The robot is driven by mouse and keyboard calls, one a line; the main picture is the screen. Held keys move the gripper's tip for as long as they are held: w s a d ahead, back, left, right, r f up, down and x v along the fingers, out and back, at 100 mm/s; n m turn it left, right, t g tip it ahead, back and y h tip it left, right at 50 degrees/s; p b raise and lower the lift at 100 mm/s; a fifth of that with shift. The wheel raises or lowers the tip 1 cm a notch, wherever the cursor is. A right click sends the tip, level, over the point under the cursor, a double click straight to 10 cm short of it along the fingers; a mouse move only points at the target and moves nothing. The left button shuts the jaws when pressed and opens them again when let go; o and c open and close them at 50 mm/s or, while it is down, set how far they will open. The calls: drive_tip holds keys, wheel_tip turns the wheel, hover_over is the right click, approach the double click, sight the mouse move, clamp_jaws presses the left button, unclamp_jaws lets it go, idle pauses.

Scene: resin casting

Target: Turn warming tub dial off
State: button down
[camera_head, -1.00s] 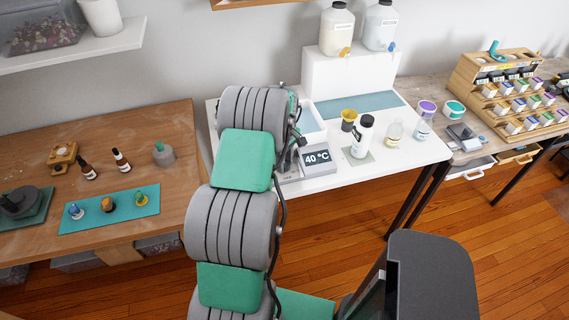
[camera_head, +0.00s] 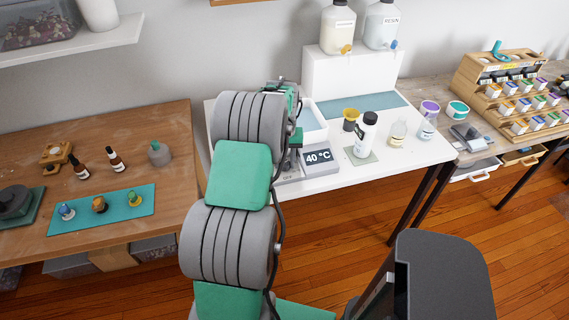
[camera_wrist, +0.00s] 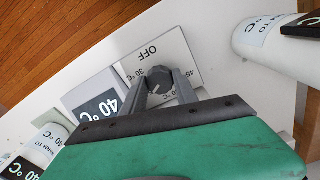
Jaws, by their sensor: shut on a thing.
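The warming tub dial (camera_wrist: 159,77) is a small dark grey knob on a white panel (camera_wrist: 185,60) marked OFF, 30 °C and a partly hidden 40 °C. In the wrist view my gripper (camera_wrist: 161,82) has its two grey fingers on either side of the knob, closed on it. I cannot tell clearly which mark the knob points at. The display (camera_head: 318,157) reads 40 °C; it also shows beside the panel in the wrist view (camera_wrist: 97,102). The white tub (camera_head: 313,122) stands behind the display. In the head view my arm hides the dial and the fingertips.
A wooden bench (camera_head: 125,190) with small bottles and a teal mat (camera_head: 135,204) is at left.

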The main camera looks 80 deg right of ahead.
drive_tip(key=m+b, duration=0.1)
drive_tip(key=m, duration=0.4)
drive_tip(key=shift+m, duration=0.3)
drive_tip(key=m+b, duration=0.1)
drive_tip(key=m, duration=0.5)
drive_tip(key=m+b, duration=0.1)
drive_tip(key=m, duration=0.5)
drive_tip(key=shift+m, duration=0.3)
drive_tip(key=m, duration=0.5)
drive_tip(key=shift+r+m, duration=0.1)
drive_tip(key=shift+m, duration=0.2)
drive_tip(key=c, duration=0.9)
unclamp_jaws()
drive_tip(key=shift+c, duration=0.2)
